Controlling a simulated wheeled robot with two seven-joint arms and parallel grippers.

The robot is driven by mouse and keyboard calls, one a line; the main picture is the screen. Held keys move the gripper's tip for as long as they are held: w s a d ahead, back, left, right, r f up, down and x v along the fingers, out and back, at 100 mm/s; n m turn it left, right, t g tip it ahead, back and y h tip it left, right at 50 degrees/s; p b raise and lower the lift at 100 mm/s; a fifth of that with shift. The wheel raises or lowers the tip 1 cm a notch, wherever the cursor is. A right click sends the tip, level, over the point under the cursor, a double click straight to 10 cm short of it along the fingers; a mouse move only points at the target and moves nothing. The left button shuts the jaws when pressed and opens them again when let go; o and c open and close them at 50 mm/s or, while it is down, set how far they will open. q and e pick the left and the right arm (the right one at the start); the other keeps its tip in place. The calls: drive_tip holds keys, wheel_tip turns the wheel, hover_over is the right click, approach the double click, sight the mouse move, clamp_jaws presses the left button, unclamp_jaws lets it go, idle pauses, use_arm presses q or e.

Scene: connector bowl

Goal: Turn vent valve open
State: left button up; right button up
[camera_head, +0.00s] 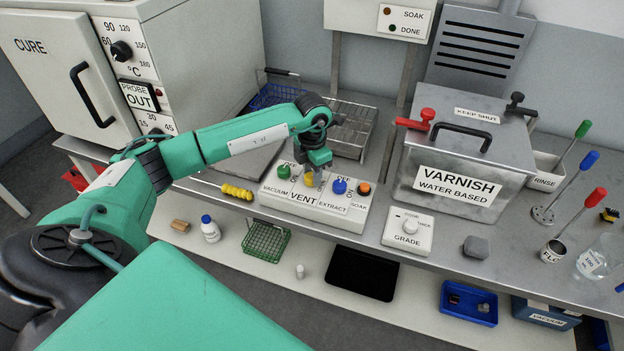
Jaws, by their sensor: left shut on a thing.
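A pale control panel (296,199) on the steel bench carries a row of coloured knobs. The yellow vent valve knob (309,180) sits above the VENT label, between a green knob (284,169) and a blue knob (339,186). My left gripper (314,172) reaches down over the panel and is shut on the yellow knob. The fingers hide part of the knob and its dial marks, so I cannot tell its angle. My right gripper is not in view.
An orange soak button (364,188) is at the panel's right end. A varnish tank (450,165) and a grade dial box (408,232) stand to the right. A yellow ribbed object (236,192) lies left of the panel. Wire baskets are behind it.

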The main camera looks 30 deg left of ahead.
use_arm(q)
drive_tip(key=m+b, duration=0.4)
drive_tip(key=m, duration=0.1)
drive_tip(key=shift+f, duration=0.1)
drive_tip(key=shift+d+m+b, duration=0.1)
drive_tip(key=shift+m+b, duration=0.9)
drive_tip(key=shift+m, duration=0.5)
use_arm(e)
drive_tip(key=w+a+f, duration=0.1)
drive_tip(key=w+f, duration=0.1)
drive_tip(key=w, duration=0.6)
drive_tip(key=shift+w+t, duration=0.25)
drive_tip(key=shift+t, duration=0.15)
use_arm(q)
drive_tip(key=shift+r, duration=0.2)
drive_tip(key=o, duration=1)
drive_tip(key=shift+c, duration=0.2)
wheel_tip(320, 180, up, 14)
drive_tip(key=b, duration=0.1)
drive_tip(key=shift+f, duration=0.15)
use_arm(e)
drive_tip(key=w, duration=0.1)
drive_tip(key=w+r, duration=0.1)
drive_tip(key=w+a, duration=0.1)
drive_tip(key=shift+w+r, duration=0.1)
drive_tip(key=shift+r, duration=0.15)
